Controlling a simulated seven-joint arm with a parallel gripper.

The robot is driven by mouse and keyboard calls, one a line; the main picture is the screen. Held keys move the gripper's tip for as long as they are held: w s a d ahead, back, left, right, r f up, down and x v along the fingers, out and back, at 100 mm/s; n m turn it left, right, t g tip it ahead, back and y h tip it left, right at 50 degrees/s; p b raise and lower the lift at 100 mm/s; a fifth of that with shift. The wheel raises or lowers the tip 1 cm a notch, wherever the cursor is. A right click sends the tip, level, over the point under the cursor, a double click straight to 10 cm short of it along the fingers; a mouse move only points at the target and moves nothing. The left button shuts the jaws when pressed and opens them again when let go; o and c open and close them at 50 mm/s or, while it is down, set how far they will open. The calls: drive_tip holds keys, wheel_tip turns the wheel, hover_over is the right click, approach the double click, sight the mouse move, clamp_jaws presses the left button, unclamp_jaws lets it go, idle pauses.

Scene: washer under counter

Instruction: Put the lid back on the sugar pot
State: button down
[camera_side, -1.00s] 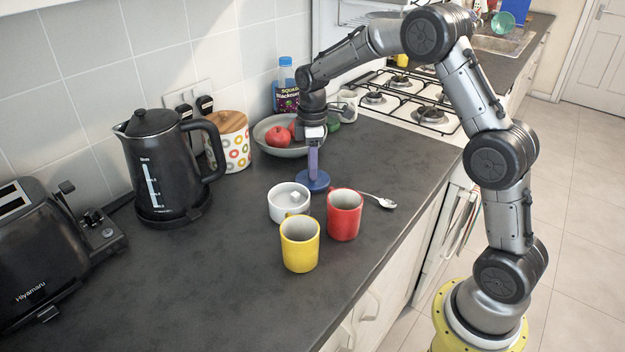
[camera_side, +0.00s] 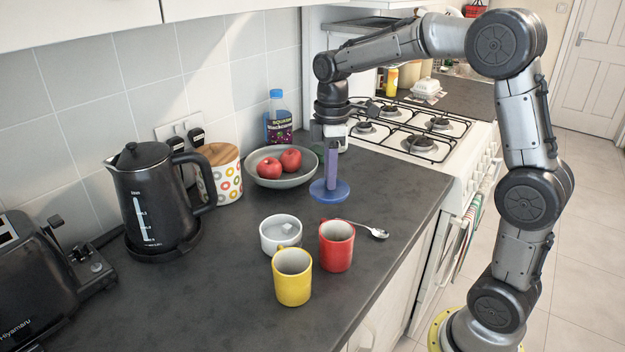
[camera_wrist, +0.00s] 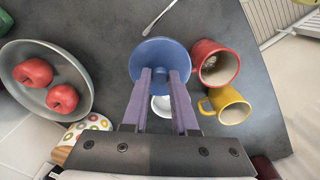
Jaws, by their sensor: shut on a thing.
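My gripper (camera_side: 331,180) points down with its purple fingers shut on the round blue lid (camera_side: 343,191). The lid is held about level, behind and to the right of the white sugar pot (camera_side: 281,236) in the side view. The pot stands open on the counter with pale lumps inside. In the wrist view the blue lid (camera_wrist: 160,58) is at the fingertips, and part of the white pot (camera_wrist: 160,106) shows between the fingers. The lid's height above the counter is hard to judge.
A red mug (camera_side: 337,250) and a yellow mug (camera_side: 292,280) stand close to the pot. A spoon (camera_side: 378,233) lies behind the red mug. A bowl (camera_side: 285,178) of red fruit, a patterned jar (camera_side: 222,180) and a black kettle (camera_side: 155,205) stand along the wall.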

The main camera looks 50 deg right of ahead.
drive_tip(key=s+a+r, duration=0.1)
drive_tip(key=s+r, duration=0.1)
drive_tip(key=s, duration=0.3)
drive_tip(key=w+a+m, duration=0.1)
drive_tip(key=w+a, duration=0.8)
drive_tip(key=w, duration=0.1)
drive_tip(key=shift+w+a+f, duration=0.1)
drive_tip(key=shift+f, duration=1.6)
drive_tip(key=shift+w+a+f, duration=0.1)
drive_tip(key=shift+f, duration=1.6)
drive_tip(key=shift+f, duration=0.2)
drive_tip(key=shift+c, duration=0.6)
unclamp_jaws()
